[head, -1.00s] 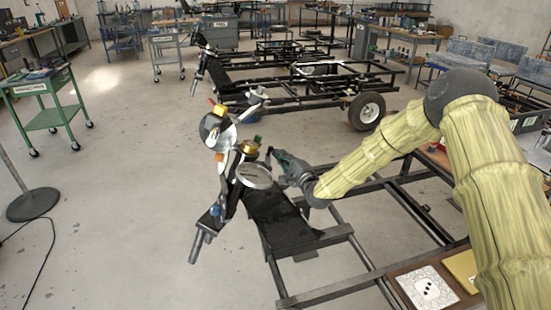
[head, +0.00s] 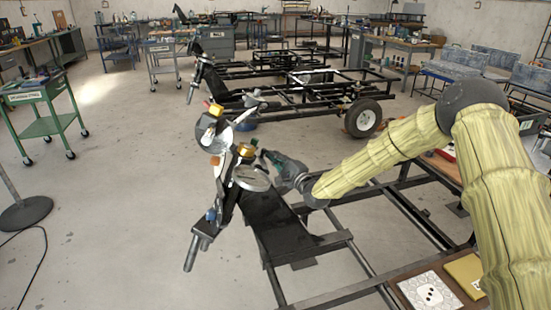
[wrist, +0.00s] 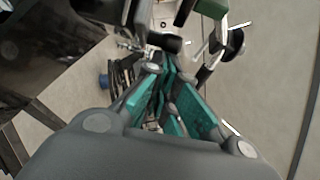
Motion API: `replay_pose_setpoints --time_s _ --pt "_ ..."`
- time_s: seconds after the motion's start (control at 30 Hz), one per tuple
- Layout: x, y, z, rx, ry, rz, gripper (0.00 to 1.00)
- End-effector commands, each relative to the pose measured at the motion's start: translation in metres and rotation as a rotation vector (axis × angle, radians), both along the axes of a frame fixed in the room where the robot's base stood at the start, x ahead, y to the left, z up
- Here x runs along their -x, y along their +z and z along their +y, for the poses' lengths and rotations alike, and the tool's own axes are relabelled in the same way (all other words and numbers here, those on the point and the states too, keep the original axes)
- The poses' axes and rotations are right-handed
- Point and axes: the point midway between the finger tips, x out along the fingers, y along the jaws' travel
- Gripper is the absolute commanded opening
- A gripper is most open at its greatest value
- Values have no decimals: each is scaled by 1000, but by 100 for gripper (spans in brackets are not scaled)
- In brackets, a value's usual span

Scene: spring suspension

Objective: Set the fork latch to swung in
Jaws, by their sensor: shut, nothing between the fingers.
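The black suspension assembly (head: 240,185) stands at the front end of a frame, left of my arm in the head view. It carries a silver disc (head: 252,179), a brass-yellow part (head: 246,150) and a second disc (head: 213,137) higher up. I cannot tell which small part is the fork latch. My gripper (head: 265,155) is close to the right side of the upper parts. In the wrist view, its teal fingers (wrist: 165,68) are shut and empty. A dark cylindrical part (wrist: 165,42) lies just beyond the fingertips; I cannot tell whether they touch it.
Black frame rails (head: 350,295) run under my arm. A box with a white patterned face (head: 430,290) lies at the lower right. A green cart (head: 45,125) and a round stand base (head: 25,213) are at the left. Open floor lies between them and the assembly.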

Motion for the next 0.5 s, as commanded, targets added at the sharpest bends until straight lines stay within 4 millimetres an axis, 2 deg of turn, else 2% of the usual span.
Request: replay_pose_setpoints --time_s 0.17,0.33,0.5 --pt "0 -8 -12 0 0 0 0" --pt "2 -20 -36 -2 2 0 0" --pt "28 -22 -55 -3 3 3 0"
